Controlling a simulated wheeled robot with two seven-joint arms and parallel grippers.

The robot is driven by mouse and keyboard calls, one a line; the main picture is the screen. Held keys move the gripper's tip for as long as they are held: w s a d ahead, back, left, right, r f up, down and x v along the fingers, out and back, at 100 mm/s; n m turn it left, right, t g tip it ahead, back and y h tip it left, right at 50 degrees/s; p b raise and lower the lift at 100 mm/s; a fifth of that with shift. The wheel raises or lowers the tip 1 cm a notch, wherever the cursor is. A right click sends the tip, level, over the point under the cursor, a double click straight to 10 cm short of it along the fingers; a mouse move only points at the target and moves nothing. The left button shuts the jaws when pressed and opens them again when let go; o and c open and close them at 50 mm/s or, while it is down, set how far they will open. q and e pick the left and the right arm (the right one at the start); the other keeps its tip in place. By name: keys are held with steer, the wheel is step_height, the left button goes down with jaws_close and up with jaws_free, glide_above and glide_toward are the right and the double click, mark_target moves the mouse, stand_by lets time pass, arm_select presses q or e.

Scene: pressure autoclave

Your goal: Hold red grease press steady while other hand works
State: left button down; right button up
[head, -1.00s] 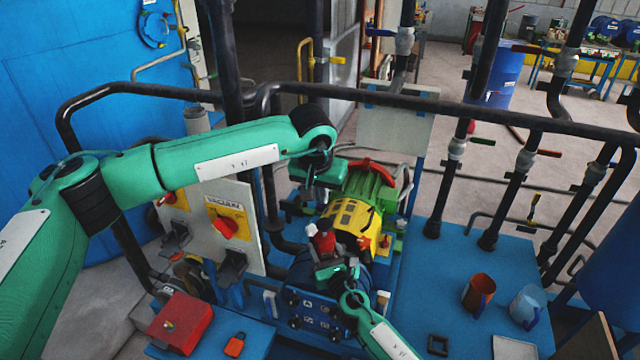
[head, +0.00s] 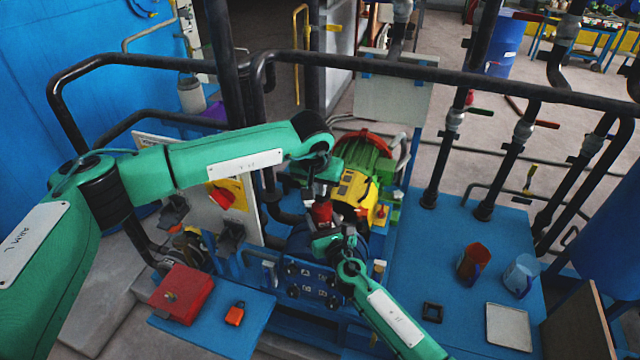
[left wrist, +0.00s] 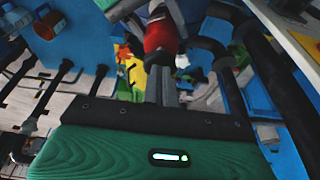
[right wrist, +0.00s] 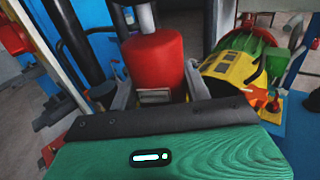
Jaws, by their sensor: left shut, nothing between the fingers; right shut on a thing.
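The red grease press (head: 322,214) stands upright over the blue machine, in front of the yellow and green motor. In the right wrist view its red cylinder (right wrist: 155,60) sits between the fingers of my right gripper (right wrist: 158,98), which is shut on it. In the head view my right gripper (head: 328,238) reaches it from the front. My left gripper (head: 320,190) is shut and empty, just above the press top. In the left wrist view the closed fingers (left wrist: 161,82) point at the red body (left wrist: 160,36); I cannot tell whether they touch it.
The yellow and green motor (head: 358,185) is close behind. A black handrail (head: 440,100) crosses beyond. A red box (head: 182,294) and an orange item (head: 235,314) lie at the lower left. A red mug (head: 472,262), a pale mug (head: 521,275) and a tray (head: 508,327) stand at the right.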

arm_select(q)
steer(key=shift+a+f, duration=0.1)
steer(key=shift+f, duration=0.95)
steer(key=shift+s, duration=0.1)
steer(key=shift+r, duration=0.35)
steer(key=w+d+v, duration=0.1)
steer(key=v, duration=1.2)
steer(key=shift+a+r, duration=0.3)
steer(key=shift+r, duration=0.15)
steer(key=shift+w+a+r, duration=0.1)
steer(key=shift+r, duration=1.1)
